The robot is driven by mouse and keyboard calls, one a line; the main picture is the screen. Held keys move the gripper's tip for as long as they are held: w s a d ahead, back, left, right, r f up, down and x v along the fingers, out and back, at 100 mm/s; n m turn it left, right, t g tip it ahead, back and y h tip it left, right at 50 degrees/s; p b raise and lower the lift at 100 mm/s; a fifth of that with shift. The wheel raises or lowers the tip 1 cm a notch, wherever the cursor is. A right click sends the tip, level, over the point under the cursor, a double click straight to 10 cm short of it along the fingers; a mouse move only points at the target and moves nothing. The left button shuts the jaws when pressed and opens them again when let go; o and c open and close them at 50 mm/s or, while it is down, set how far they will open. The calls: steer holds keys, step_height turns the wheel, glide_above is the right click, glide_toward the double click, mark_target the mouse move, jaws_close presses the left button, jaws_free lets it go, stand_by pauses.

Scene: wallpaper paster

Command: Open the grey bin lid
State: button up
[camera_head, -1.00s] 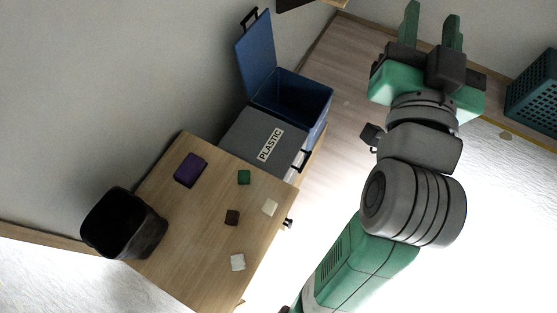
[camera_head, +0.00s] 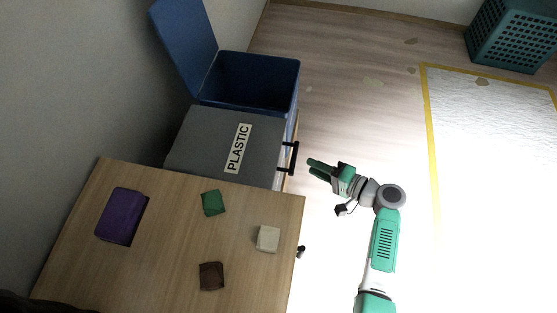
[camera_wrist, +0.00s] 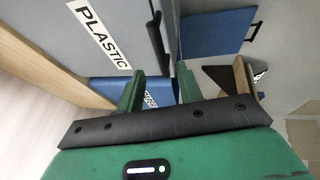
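The grey bin lid (camera_head: 205,135) lies flat and shut beside the table, with a white PLASTIC label (camera_head: 238,148) on it. It also shows in the wrist view (camera_wrist: 60,45). Its black bar handle (camera_head: 293,158) is on the right edge; in the wrist view the handle (camera_wrist: 156,35) stands beyond the fingers, roughly above the gap between them. My gripper (camera_head: 313,165) is just right of the handle in the head view, apparently apart from it. In the wrist view my gripper (camera_wrist: 160,88) has its two green fingers spread with nothing between them.
A blue bin (camera_head: 250,82) with its blue lid (camera_head: 185,40) raised stands behind the grey one. The wooden table (camera_head: 165,260) in front holds a purple block (camera_head: 120,215) and several small pieces. Floor right of the bins is clear up to a teal basket (camera_head: 510,35).

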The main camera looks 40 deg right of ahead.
mark_target(294, 157)
steer(key=b+x, duration=0.2)
steer(key=x, duration=0.5)
steer(key=shift+w+a+b, duration=0.2)
steer(key=shift+w+b, duration=0.1)
steer(key=shift+w, duration=0.1)
jaws_close()
